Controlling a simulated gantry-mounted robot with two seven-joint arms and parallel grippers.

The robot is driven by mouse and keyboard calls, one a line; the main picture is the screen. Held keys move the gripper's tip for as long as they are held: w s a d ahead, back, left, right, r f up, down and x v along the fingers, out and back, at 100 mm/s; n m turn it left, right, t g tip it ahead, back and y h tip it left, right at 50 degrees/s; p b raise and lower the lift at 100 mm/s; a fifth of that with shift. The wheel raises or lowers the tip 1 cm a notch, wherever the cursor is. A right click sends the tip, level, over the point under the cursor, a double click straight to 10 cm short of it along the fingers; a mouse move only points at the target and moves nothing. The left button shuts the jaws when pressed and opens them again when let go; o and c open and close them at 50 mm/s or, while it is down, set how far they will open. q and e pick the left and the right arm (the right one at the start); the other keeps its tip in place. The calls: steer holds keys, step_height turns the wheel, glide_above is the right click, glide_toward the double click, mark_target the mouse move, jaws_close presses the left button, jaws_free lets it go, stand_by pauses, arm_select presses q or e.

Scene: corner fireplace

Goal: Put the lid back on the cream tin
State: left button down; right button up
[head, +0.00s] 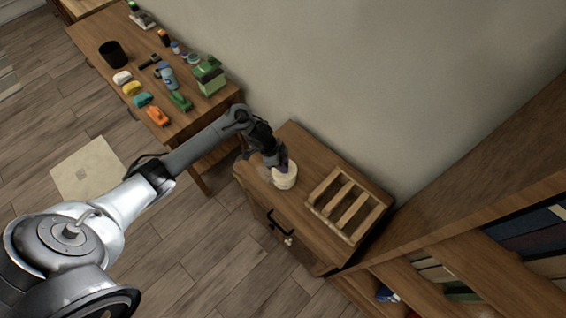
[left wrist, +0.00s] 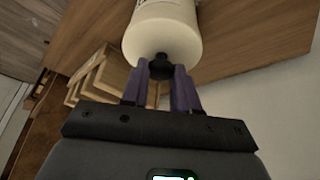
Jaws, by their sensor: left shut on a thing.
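The cream tin (head: 284,178) stands on the small wooden cabinet and also shows in the left wrist view (left wrist: 165,20). My left gripper (head: 274,163) is at the tin's top, its arm coming in from the left. In the left wrist view, the purple fingers of my left gripper (left wrist: 160,78) are shut on the dark knob (left wrist: 160,66) of the lid. The pale lid face (left wrist: 163,45) lines up with the tin's round end. I cannot tell whether the lid is fully seated or slightly apart. My right gripper is not in view.
A slatted wooden rack (head: 345,205) stands to the right of the tin on the cabinet (head: 262,200). A long table (head: 128,62) with a black cup (head: 113,54) and several small objects is at upper left. A bookshelf (head: 470,240) is at right.

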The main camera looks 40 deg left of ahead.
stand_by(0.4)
arm_select(q)
steer(key=shift+p, duration=0.35)
stand_by(0.8)
steer(key=shift+f, duration=0.15)
stand_by(0.3)
steer(key=shift+p, duration=0.35)
stand_by(0.4)
stand_by(0.3)
steer(key=c, duration=0.8)
jaws_free()
steer(key=shift+o, duration=0.4)
steer(key=o, duration=0.4)
